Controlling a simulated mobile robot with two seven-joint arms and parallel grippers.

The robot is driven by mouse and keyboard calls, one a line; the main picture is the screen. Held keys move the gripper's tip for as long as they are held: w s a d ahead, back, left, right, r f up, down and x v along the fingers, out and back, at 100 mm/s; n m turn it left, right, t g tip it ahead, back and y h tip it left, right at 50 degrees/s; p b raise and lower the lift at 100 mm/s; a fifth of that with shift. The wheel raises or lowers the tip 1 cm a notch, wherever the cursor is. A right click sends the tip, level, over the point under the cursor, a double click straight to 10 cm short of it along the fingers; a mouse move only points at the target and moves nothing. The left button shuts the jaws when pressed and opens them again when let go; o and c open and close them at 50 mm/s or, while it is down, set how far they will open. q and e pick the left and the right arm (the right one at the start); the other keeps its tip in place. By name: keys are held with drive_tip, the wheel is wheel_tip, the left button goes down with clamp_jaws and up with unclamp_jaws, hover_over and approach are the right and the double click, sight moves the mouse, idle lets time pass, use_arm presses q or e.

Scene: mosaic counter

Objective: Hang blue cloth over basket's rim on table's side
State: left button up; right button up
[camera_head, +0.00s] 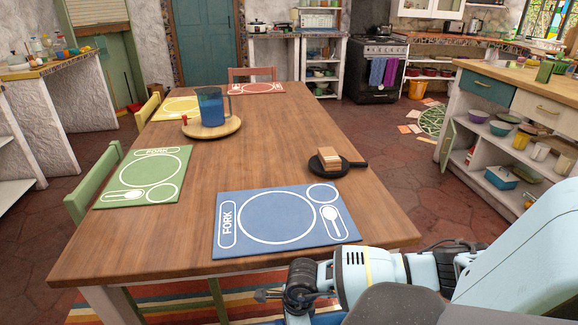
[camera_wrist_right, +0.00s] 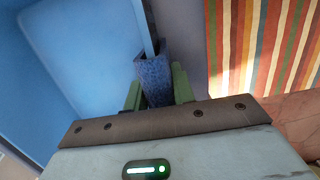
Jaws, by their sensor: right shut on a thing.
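The blue cloth (camera_wrist_right: 153,78) is dark and speckled. It is pinched between the green fingertips of my right gripper (camera_wrist_right: 157,94) in the right wrist view. The light blue basket (camera_wrist_right: 85,60) fills the left of that view, and its edge runs down to the cloth. The cloth lies at this edge; I cannot tell how much hangs on each side. In the head view my right arm reaches in from the right, below the table's (camera_head: 185,225) near edge. The cloth is not clearly seen there. My left gripper is not in view.
A blue placemat (camera_head: 225,200) lies near the table's front edge, with a small black pan (camera_head: 345,168) behind it. A blue pitcher (camera_head: 211,108) stands on a round board. A striped rug (camera_wrist_right: 265,45) covers the floor beside the basket. A shelved counter (camera_head: 500,150) stands at right.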

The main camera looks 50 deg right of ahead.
drive_tip(key=o, duration=1.1)
drive_tip(key=shift+r, duration=0.1)
drive_tip(key=r, duration=0.5)
drive_tip(key=r+p, duration=0.1)
drive_tip(key=r, duration=0.1)
drive_tip(key=shift+s+d+r, duration=0.25)
drive_tip(key=shift+s+d, duration=0.1)
drive_tip(key=shift+d, duration=0.05)
